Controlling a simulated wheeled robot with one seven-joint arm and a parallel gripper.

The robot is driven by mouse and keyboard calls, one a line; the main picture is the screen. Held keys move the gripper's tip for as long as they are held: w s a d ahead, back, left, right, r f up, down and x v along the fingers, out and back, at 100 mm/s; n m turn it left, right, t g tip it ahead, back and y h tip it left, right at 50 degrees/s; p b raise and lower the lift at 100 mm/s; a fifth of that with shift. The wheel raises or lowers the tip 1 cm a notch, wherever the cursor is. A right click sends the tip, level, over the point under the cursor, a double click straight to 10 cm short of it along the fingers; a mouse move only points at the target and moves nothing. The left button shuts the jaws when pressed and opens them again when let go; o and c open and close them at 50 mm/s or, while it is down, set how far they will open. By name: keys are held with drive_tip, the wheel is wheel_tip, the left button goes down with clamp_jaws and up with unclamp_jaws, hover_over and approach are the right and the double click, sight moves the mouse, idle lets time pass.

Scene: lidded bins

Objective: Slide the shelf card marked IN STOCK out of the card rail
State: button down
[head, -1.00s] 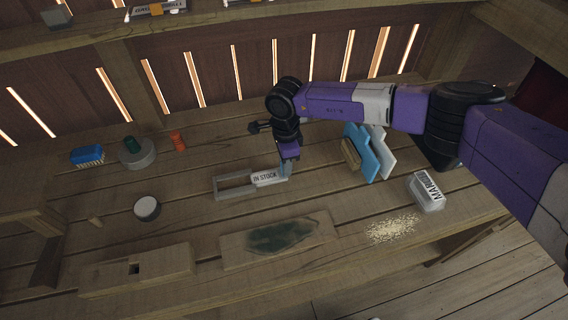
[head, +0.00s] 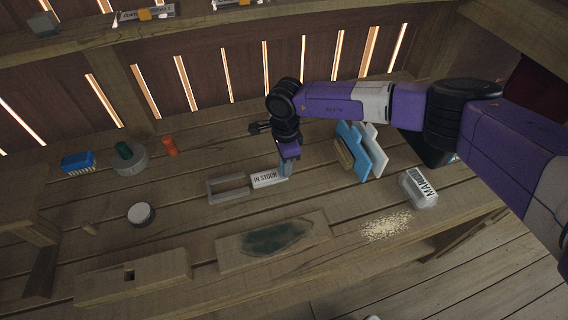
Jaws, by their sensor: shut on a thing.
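The white card marked IN STOCK (head: 265,179) is on the workbench, at the right part of the grey card rail (head: 228,196). The rail's left part shows as an empty open frame. Whether the card's left end still sits in the rail is too small to tell. My gripper (head: 287,168) points down at the card's right end and is shut on it. The fingertips are partly hidden by my wrist.
Blue and white panels (head: 362,152) stand close right of my gripper. A MARKOUT-like labelled container (head: 419,190) and spilled grains (head: 386,227) lie further right. A stained board (head: 273,243) lies in front. A round white-topped tin (head: 141,214) stands left.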

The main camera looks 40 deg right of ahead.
drive_tip(key=shift+r, duration=0.1)
drive_tip(key=shift+r+p, duration=2.3)
drive_tip(key=shift+r, duration=0.65)
